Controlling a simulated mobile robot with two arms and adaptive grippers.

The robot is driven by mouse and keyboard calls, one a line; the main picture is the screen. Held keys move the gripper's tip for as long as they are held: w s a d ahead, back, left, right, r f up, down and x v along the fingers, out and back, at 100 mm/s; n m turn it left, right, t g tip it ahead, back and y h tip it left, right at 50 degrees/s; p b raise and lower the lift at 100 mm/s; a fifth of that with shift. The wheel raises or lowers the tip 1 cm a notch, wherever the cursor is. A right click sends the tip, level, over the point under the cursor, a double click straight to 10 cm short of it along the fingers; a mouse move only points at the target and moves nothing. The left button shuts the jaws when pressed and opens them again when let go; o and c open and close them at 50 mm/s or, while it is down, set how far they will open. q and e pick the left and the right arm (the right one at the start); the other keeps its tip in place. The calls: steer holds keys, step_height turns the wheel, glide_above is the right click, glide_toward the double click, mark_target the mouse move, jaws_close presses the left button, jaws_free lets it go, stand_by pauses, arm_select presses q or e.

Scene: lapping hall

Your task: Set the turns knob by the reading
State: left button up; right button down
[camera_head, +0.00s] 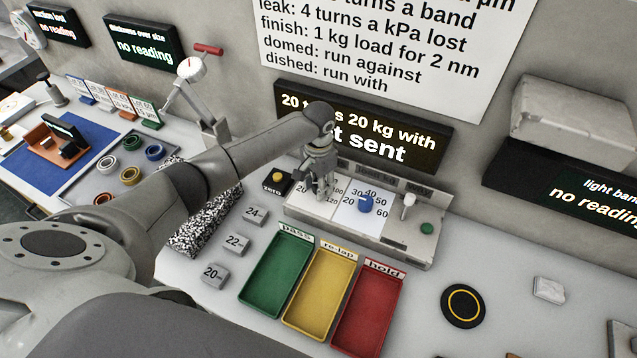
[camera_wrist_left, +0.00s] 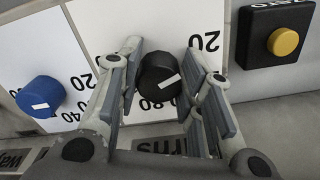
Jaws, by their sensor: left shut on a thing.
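The black turns knob (camera_wrist_left: 158,74) stands on a white dial card in the left wrist view, with its white mark toward the lower right there. Parts of 20, 80 and another number show around it; finger pads cover the rest. My left gripper (camera_head: 322,187) is shut on this knob, one finger each side; in the head view it hides the knob. The display (camera_head: 392,152) behind reads "20 t…s 20 kg with" and "…t sent", partly covered by my arm. The wall sheet (camera_head: 385,45) lists rules, its top cut off. My right gripper is out of view.
Beside the knob are a blue knob (camera_head: 365,204), a white lever (camera_head: 407,203), a green button (camera_head: 427,228) and a yellow button (camera_wrist_left: 284,41). Green (camera_head: 303,240), yellow (camera_head: 347,262) and red (camera_head: 395,280) trays lie in front. Weight blocks (camera_head: 237,244) stand left of them.

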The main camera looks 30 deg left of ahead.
arm_select(q)
steer(key=m+p, duration=0.2)
steer(key=m, duration=0.1)
steer(key=shift+a+r, duration=0.1)
steer(key=m, duration=0.2)
steer(key=shift+m+p, duration=0.3)
steer(key=shift+m, duration=0.1)
steer(key=shift+w+m, duration=0.15)
steer(key=shift+m, duration=1.25)
steer(key=o, duration=1)
steer(key=shift+o, duration=0.2)
